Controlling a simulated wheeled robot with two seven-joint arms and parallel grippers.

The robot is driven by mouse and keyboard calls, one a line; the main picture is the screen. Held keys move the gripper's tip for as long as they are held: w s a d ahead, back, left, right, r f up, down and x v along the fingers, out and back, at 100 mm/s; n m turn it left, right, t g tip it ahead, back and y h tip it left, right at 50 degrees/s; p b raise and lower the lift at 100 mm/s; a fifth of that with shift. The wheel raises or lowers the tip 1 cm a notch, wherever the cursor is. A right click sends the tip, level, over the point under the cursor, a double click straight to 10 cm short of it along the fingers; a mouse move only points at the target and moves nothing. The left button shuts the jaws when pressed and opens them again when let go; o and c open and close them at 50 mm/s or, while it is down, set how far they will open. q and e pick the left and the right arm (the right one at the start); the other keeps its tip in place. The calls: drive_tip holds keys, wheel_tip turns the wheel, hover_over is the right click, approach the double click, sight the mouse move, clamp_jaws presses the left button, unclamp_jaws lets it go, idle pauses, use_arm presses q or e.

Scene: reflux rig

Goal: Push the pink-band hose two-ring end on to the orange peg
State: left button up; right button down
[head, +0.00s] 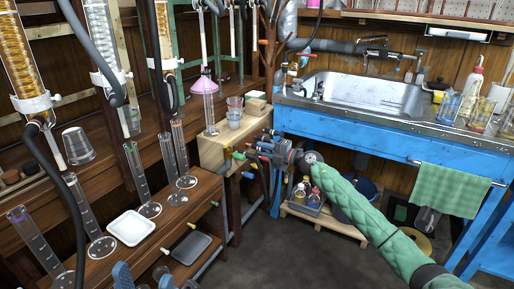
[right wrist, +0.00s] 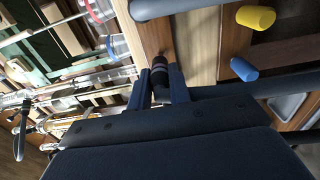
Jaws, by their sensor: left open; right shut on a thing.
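My right gripper (right wrist: 161,72) is shut on a dark, ringed hose end (right wrist: 160,80), in front of a pale wooden block. In the head view the right gripper (head: 276,146) is at the right end of the wooden block by the bench, among dark hoses and small coloured tips. I cannot make out a pink band on the held hose.
A yellow peg (right wrist: 255,17) and a blue peg (right wrist: 243,69) stick out right of my right gripper. Glass cylinders (head: 141,180), a white tray (head: 130,228) and a dark tray (head: 191,247) stand on the steps at left. The blue sink bench (head: 370,133) is at right.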

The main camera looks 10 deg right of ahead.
drive_tip(key=shift+w+a+p, duration=0.3)
drive_tip(key=shift+w+a, duration=0.1)
drive_tip(key=shift+w+a+p, duration=0.15)
drive_tip(key=shift+a+p, duration=0.05)
drive_tip(key=shift+p, duration=0.15)
idle(0.7)
drive_tip(key=c, duration=1.2)
unclamp_jaws()
